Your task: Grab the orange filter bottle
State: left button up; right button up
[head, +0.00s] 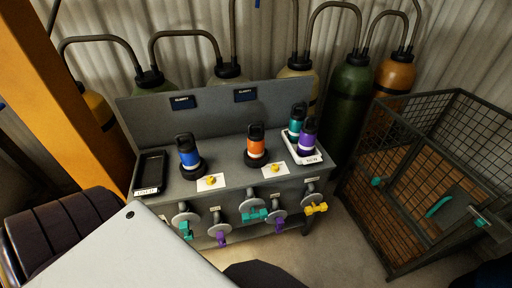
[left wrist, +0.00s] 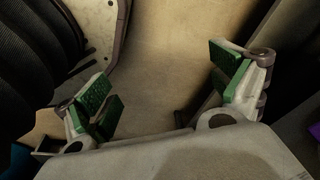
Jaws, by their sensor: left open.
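The orange filter bottle (head: 256,142) has a black cap and stands upright on a round black base on the grey bench, right of the middle of its top. No gripper is near it. In the head view neither gripper shows. In the left wrist view my left gripper (left wrist: 168,88) is open and empty, its green-padded fingers wide apart, with bare floor between and beyond them. The orange bottle is not in the left wrist view. My right gripper is in neither view.
On the bench (head: 220,172) stand a blue bottle (head: 188,153), a white tray (head: 316,158) with teal and purple bottles, and an empty black tray (head: 151,172). Coloured valves (head: 254,215) stick out in front. A wire cage (head: 428,180) stands right; an orange post (head: 62,80) rises left.

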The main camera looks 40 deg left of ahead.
pick_arm(q)
jog(key=w+a+r+t, duration=0.1)
jog(key=w+r, duration=0.5)
jog(key=r, duration=0.4)
jog(key=w+r+n+t+y+b, duration=0.1)
jog(key=w+r, duration=0.4)
jog(key=r, duration=0.5)
jog(key=w+a+r+t, duration=0.1)
jog(key=w+r, duration=0.5)
jog(key=r, duration=0.5)
jog(key=w+a+r+n+t, duration=0.1)
jog(key=w+a+r+t, duration=0.4)
jog(key=r, duration=0.6)
jog(key=w+a+r+t, duration=0.5)
jog(key=w+a+r, duration=0.4)
jog(key=r, duration=0.3)
jog(key=shift+a+n, duration=0.4)
jog(key=shift+a, duration=0.45)
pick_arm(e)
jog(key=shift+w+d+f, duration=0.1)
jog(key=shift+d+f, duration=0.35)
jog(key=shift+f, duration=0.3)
pick_arm(q)
jog(key=shift+w, duration=0.2)
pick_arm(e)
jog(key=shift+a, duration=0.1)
